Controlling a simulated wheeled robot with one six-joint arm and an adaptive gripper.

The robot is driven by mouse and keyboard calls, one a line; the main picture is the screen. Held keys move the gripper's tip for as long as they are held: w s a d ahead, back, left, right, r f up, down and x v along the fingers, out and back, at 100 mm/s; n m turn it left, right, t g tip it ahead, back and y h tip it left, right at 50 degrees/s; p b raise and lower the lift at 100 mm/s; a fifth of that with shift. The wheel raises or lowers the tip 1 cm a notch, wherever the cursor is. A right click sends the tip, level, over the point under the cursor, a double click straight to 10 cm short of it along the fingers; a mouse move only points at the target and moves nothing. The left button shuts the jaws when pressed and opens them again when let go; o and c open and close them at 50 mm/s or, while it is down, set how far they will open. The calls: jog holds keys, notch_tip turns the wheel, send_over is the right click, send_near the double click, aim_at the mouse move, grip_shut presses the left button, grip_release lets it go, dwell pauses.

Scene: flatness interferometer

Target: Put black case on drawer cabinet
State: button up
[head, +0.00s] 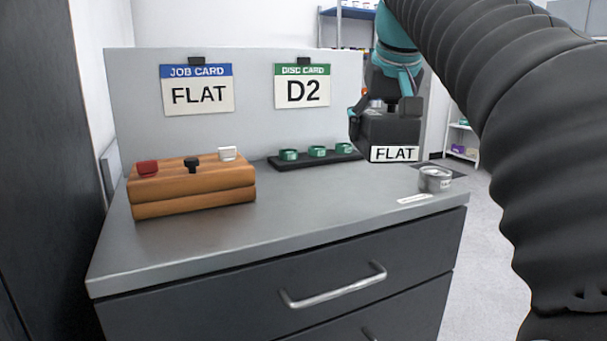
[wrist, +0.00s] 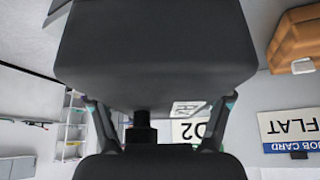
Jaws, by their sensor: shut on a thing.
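The black case (head: 390,132) with a white FLAT label hangs in my gripper (head: 384,108), above the right part of the drawer cabinet (head: 300,215). In the wrist view the case (wrist: 155,50) fills the upper middle, between the two fingers of my gripper (wrist: 160,115). My gripper is shut on it. The case looks roughly level. In the head view its lower edge appears above the grey top, but the exact gap cannot be told. Part of the case is hidden by the fingers.
A wooden block (head: 195,190) with red, black and white pieces stands on the left of the top. A black tray (head: 285,163) with green rings is at the back. A grey metal ring (head: 435,180) sits near the right edge. The front middle is clear.

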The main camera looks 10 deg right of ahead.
jog(key=w+a+f, duration=0.1)
jog(key=w+f, duration=0.1)
jog(key=w, duration=0.1)
jog(key=w+a+f, duration=0.1)
jog(key=w+f, duration=0.1)
jog(key=w, duration=0.1)
jog(key=w+a+f, duration=0.2)
jog(key=w, duration=0.2)
jog(key=shift+w+f, duration=0.1)
jog(key=shift+f, duration=0.25)
jog(key=shift+f+b, duration=0.65)
jog(key=shift+f, duration=1.25)
jog(key=shift+f, duration=0.2)
jog(key=o, duration=1.8)
jog(key=shift+s+r, duration=0.2)
jog(key=shift+r, duration=0.3)
jog(key=p+v, duration=0.2)
jog(key=v, duration=0.9)
jog(key=shift+s+r, duration=0.1)
jog(key=shift+s, duration=0.05)
